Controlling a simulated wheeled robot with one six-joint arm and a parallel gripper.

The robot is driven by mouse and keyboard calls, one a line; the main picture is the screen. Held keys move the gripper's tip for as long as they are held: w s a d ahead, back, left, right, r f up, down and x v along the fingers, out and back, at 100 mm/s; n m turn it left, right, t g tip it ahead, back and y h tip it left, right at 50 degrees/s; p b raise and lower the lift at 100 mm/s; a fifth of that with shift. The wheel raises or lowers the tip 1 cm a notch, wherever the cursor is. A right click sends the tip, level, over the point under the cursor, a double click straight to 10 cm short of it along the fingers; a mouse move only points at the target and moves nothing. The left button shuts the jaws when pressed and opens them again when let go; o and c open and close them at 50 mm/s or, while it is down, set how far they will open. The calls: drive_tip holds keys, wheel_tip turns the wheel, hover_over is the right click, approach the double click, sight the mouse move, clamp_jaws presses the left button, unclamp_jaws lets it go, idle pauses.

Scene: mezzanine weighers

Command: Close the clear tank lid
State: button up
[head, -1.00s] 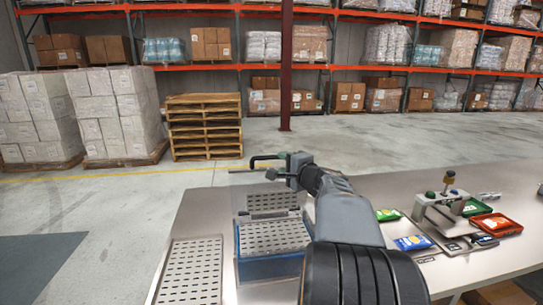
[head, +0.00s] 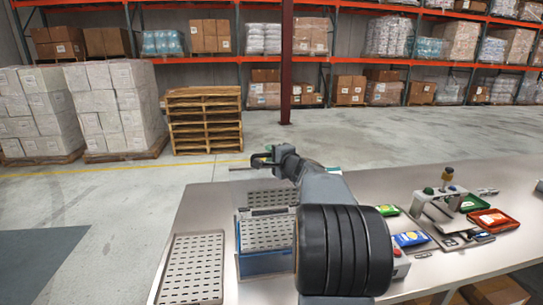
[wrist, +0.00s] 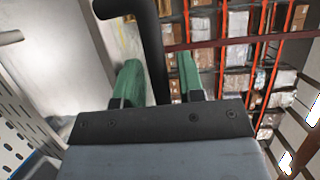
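The blue-walled tank (head: 268,264) stands at the table's left part, with a perforated metal tray (head: 268,232) in its top. A raised perforated panel (head: 270,198) stands at its back edge; I cannot make out a clear lid surface. A black bent handle bar (wrist: 153,40) runs between the green fingers of my gripper (wrist: 158,80) in the wrist view. The fingers look apart, with a gap visible at least on the right of the bar. In the head view my gripper (head: 262,160) is above and behind the tank; my arm hides part of the tank's right side.
A second perforated plate (head: 191,268) lies left of the tank. On the right are a weighing stand (head: 446,205), a red tray (head: 493,221), a green tray (head: 472,203) and a blue packet (head: 410,239). Open floor lies beyond the table.

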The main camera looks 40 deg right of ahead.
clamp_jaws()
idle(0.3)
